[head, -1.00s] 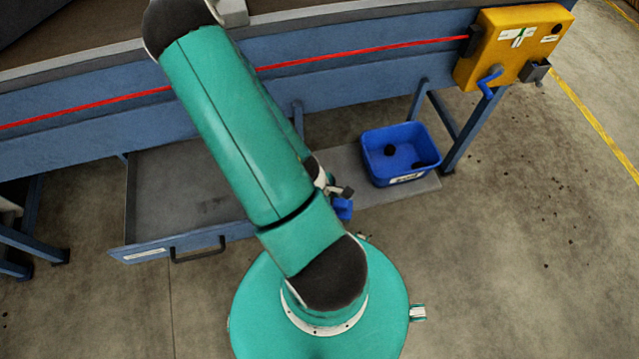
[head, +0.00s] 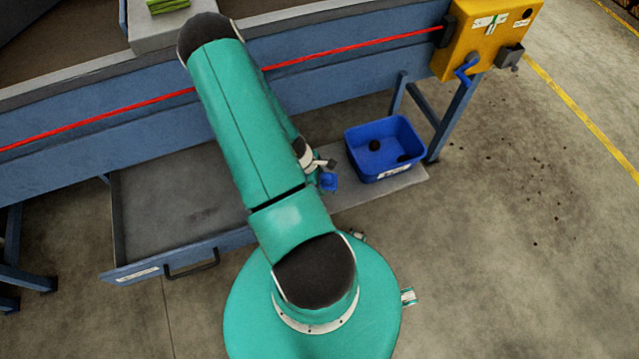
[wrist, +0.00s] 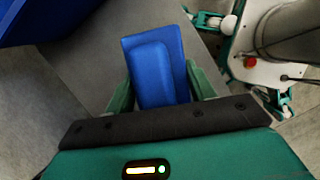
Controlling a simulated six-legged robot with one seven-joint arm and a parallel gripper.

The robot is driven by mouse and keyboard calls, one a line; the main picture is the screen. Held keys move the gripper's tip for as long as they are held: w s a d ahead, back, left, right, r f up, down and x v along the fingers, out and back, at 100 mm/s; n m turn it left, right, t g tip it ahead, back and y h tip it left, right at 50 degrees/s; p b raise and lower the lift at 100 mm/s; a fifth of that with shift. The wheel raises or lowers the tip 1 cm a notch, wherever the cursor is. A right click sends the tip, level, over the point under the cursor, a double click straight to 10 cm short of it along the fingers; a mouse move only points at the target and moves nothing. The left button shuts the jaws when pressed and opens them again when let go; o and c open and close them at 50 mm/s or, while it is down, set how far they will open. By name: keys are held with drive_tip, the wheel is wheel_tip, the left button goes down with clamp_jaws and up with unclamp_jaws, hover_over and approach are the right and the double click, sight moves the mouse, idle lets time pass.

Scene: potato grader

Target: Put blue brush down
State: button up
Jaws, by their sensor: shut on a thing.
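The blue brush (wrist: 156,62) is held between the two green fingers of my gripper (wrist: 160,85) in the wrist view. Its blue block points away from the palm, over a grey surface. In the head view the brush (head: 328,182) shows as a small blue piece beside my arm, just left of the blue bin. My gripper is mostly hidden behind my arm there. I cannot tell whether the brush touches the grey surface below.
A blue bin (head: 360,172) with dark lumps stands on a grey board (head: 405,181) under the grader. An open drawer (head: 130,272) lies to the left. A yellow box (head: 462,38) with a blue crank hangs at the right. The floor on the right is clear apart from dark bits.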

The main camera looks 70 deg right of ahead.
drive_tip(key=shift+w+d+f, duration=0.25)
drive_tip(key=shift+d+f, duration=0.3)
drive_tip(key=shift+f, duration=0.15)
drive_tip(key=shift+w+d+f, duration=0.1)
drive_tip(key=shift+d+f, duration=0.05)
drive_tip(key=shift+f, duration=1.6)
drive_tip(key=shift+f, duration=0.1)
drive_tip(key=o, duration=1.1)
